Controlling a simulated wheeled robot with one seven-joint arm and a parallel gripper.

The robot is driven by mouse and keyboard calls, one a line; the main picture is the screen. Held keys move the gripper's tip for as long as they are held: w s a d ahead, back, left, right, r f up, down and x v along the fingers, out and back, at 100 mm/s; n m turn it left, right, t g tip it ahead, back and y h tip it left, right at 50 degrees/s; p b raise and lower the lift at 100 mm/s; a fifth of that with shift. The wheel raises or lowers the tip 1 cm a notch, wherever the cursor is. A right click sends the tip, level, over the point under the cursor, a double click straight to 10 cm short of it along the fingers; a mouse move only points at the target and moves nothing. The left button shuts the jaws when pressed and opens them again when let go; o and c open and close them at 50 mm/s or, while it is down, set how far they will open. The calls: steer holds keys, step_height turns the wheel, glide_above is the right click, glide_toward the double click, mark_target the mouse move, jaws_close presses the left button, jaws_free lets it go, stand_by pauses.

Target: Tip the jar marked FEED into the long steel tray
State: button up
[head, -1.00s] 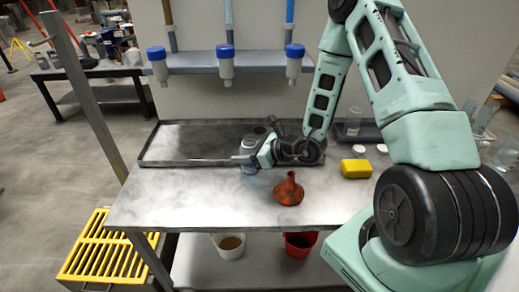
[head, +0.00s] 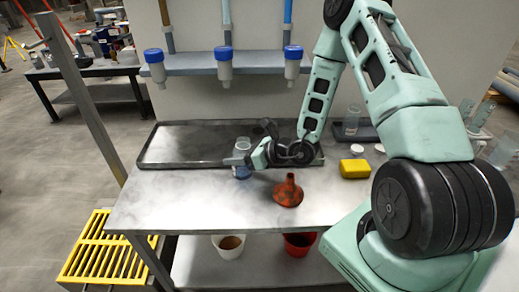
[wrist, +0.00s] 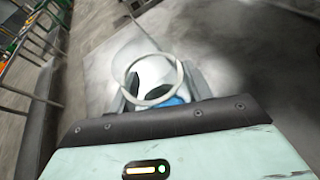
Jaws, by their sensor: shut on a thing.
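My gripper (head: 246,159) is shut on a clear jar (head: 241,170) with a blue patch low on its side. The jar looks about upright, just in front of the tray's front edge; I cannot tell whether it touches the table. In the wrist view the jar's round open rim (wrist: 150,103) shows between my fingers. I cannot read its marking or see its contents clearly. The long steel tray (head: 185,140) lies along the back of the table, dark and shallow. My gripper and forearm hide part of its right end.
A red-brown flask (head: 288,190) stands in front of my gripper, to the right. Blue-topped bottles (head: 224,65) hang from a shelf (head: 258,65) above the tray. The table's front left (head: 160,205) is clear.

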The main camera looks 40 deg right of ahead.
mark_target(244, 138)
steer(key=shift+w+d+r+m+y+p, duration=0.15)
steer(key=shift+w+d+m+y+p, duration=0.1)
steer(key=shift+d+m+y+p, duration=0.5)
steer(key=shift+w+d+f+m+y+b, duration=0.1)
steer(key=shift+w+d+m+y+b, duration=0.15)
steer(key=shift+m, duration=0.4)
steer(key=shift+w+d+f+m+y+b, duration=0.1)
steer(key=shift+d+m+y, duration=0.2)
steer(key=shift+m, duration=0.3)
steer(key=shift+r+m+y+p, duration=0.4)
steer(key=shift+r+m+p, duration=0.1)
steer(key=shift+r+m, duration=0.3)
steer(key=shift+a+f+m+b, duration=0.1)
steer(key=shift+f+m+b, duration=0.3)
steer(key=shift+f+b, duration=0.2)
steer(key=shift+s+a+r+m+y, duration=0.1)
steer(key=shift+r+m+y, duration=0.5)
steer(key=shift+m, duration=0.2)
steer(key=shift+f+m+y+b, duration=0.3)
steer(key=shift+f+m+b, duration=0.25)
steer(key=shift+m+b, duration=0.25)
steer(key=r+m, duration=0.1)
steer(key=d+r+m+t, duration=0.1)
steer(key=shift+w+d+m+y+p, duration=0.1)
steer(key=shift+w+m+y+p, duration=0.2)
steer(key=shift+w+y+p, duration=0.1)
steer(key=shift+d+r+m+t+p, duration=0.2)
steer(key=shift+r+m+t+p, duration=0.45)
steer(key=shift+m, duration=0.55)
